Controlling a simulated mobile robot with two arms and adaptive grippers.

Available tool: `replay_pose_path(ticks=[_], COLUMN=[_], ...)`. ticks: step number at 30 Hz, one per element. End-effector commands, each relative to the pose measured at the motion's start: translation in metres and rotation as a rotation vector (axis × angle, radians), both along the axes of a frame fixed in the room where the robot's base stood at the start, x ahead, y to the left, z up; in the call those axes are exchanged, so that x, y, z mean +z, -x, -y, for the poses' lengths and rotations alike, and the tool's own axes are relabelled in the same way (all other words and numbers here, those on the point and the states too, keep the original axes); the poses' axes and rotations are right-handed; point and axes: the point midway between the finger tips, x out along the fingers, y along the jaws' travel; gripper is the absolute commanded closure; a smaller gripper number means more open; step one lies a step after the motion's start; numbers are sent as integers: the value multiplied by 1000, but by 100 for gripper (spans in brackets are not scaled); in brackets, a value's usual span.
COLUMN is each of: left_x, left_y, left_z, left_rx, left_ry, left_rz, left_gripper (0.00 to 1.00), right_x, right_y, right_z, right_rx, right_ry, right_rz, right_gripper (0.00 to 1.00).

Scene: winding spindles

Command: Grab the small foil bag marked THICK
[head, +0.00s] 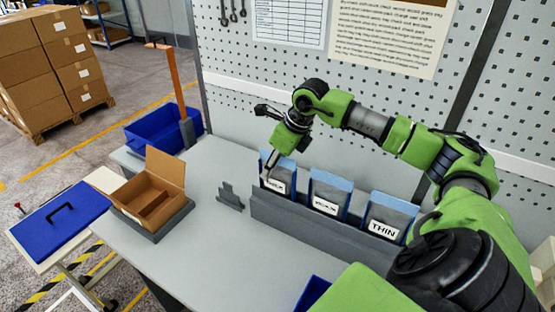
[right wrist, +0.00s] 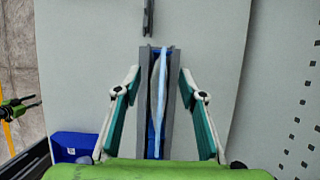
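The leftmost foil bag (head: 277,176) stands upright in a dark grey rack (head: 300,222). Its white label is partly covered by my gripper; the visible letters fit THICK. My right gripper (head: 268,168) is at this bag's top. In the right wrist view the right gripper (right wrist: 160,78) is open, one finger on each side of the bag (right wrist: 158,100), with gaps between. The middle bag (head: 328,194) has a label too small to read surely. The right bag (head: 390,217) reads THIN. A small green and black part, probably of my left arm, shows at the wrist view's left edge.
An open cardboard box (head: 152,191) sits on a grey base at the table's left. A small grey stand (head: 230,196) is left of the rack. A blue bin (head: 312,292) is at the front edge. A pegboard wall rises behind. The table's middle is clear.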

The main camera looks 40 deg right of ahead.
Motion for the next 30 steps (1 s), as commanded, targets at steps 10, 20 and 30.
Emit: replay_pose_path(ticks=[10,20,30], left_x=[4,2,-3], left_y=[0,0,0], left_z=[0,0,0], left_rx=[0,-1,-1], left_ry=[0,0,0], left_rz=[0,0,0], left_gripper=[60,60,60], right_x=[-12,-13,-16], right_y=[-4,-4,-4], right_z=[-1,-1,-2], right_rx=[1,1,1], right_ry=[1,0,0], right_rz=[0,0,0], right_gripper=[62,62,62])
